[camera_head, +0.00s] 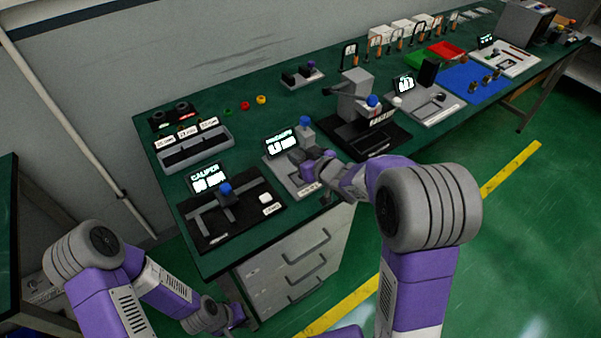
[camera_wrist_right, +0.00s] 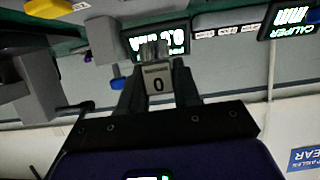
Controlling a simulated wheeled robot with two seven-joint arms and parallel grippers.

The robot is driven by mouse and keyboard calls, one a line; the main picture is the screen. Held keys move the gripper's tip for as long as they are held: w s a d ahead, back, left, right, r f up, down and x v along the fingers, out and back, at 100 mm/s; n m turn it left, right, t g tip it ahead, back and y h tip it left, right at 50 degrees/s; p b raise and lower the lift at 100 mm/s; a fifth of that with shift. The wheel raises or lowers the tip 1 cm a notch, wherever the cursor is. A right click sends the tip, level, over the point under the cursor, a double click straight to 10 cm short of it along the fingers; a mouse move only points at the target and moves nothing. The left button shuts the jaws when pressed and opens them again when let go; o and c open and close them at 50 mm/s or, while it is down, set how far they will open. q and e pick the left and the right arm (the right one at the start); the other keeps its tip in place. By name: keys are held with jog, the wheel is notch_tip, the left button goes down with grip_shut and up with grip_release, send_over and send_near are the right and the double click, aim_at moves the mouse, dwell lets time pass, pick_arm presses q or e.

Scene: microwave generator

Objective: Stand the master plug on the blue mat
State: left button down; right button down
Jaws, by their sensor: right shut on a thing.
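The blue mat (camera_head: 455,78) lies toward the right of the green bench in the head view, with several small grey pieces (camera_head: 473,87) on it. I cannot tell their exact shapes. My right gripper (camera_head: 298,156) is far left of the mat, over the grey gauge stand (camera_head: 275,161) with a lit display. In the right wrist view my right gripper (camera_wrist_right: 158,85) is shut on a small grey piece marked "0" (camera_wrist_right: 157,79), with a metallic end beyond it. I cannot tell if this is the master plug. My left gripper (camera_head: 238,316) hangs low beside the bench; its fingers are unclear.
The black caliper fixture (camera_head: 232,233) is left of the gauge stand. A black-based press (camera_head: 362,135) and a grey display station (camera_head: 432,108) stand between my right gripper and the mat. Red (camera_head: 447,49) and green (camera_head: 420,60) trays sit behind the mat.

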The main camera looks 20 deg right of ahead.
notch_tip(320, 180, down, 5)
jog(key=shift+f+b, duration=0.1)
jog(key=shift+b, duration=0.85)
jog(key=shift+f, duration=0.2)
jog(key=c, duration=0.8)
grip_release()
